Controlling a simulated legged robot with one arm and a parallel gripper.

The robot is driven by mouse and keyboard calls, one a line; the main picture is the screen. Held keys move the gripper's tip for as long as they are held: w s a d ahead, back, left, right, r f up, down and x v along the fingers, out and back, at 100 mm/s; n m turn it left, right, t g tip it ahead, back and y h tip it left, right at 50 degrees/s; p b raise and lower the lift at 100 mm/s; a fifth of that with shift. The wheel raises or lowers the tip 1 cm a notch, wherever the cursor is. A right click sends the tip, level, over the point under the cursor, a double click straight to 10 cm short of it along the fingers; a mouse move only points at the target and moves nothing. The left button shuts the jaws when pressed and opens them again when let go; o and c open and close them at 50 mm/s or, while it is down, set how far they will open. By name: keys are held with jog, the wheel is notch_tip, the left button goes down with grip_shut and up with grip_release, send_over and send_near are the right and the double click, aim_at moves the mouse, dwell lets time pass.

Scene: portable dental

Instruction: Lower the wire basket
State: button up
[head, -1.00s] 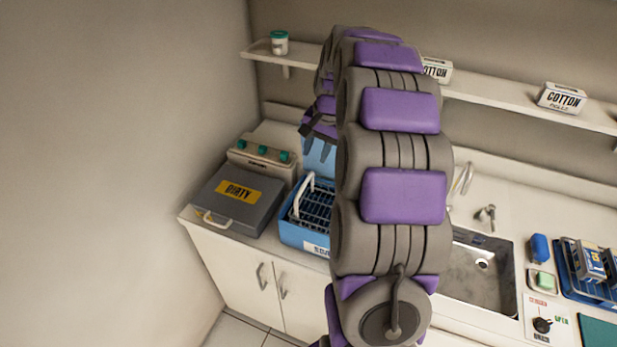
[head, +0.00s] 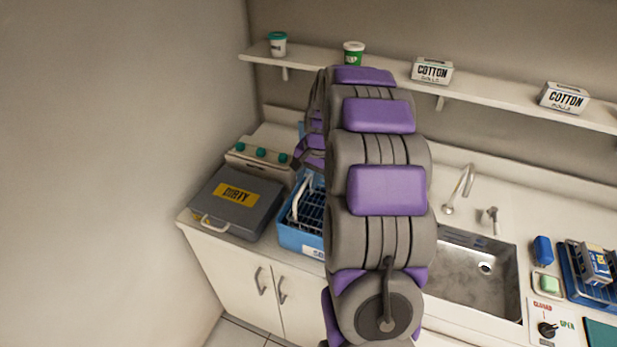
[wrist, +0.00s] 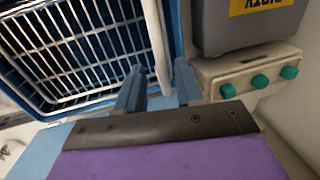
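The wire basket (head: 307,217) sits inside the blue tub (head: 300,238), partly hidden behind my arm in the head view. Its white handle (head: 300,196) stands up on the left. In the wrist view the basket grid (wrist: 88,45) fills the upper left, and the white handle (wrist: 156,40) runs down toward the space between my two blue fingers. My gripper (wrist: 160,82) is open, with its fingers spread on either side of the handle's line. I cannot tell whether either finger touches the handle. In the head view my fingertips are hidden.
A grey box marked DIRTY (head: 236,200) stands left of the tub, with a panel of green knobs (head: 262,152) behind it. A sink (head: 475,275) and tap (head: 459,188) are to the right. A wall shelf (head: 490,96) runs above the counter.

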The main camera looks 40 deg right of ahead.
aim_at(306, 204)
jog(key=shift+a+r, duration=0.1)
jog(key=shift+a, duration=0.4)
jog(key=c, duration=0.5)
grip_shut()
jog(key=shift+d, duration=0.1)
notch_tip(306, 204, down, 8)
jog(key=shift+s+r+p, duration=0.1)
jog(key=shift+p, duration=0.45)
jog(key=shift+o, duration=0.5)
grip_release()
jog(key=o, duration=0.3)
jog(key=shift+w+d+f, duration=0.15)
jog(key=shift+w+f, duration=0.05)
jog(key=shift+o, duration=0.9)
jog(key=shift+s+d, duration=0.1)
jog(key=shift+d, duration=0.05)
jog(key=shift+r, duration=0.1)
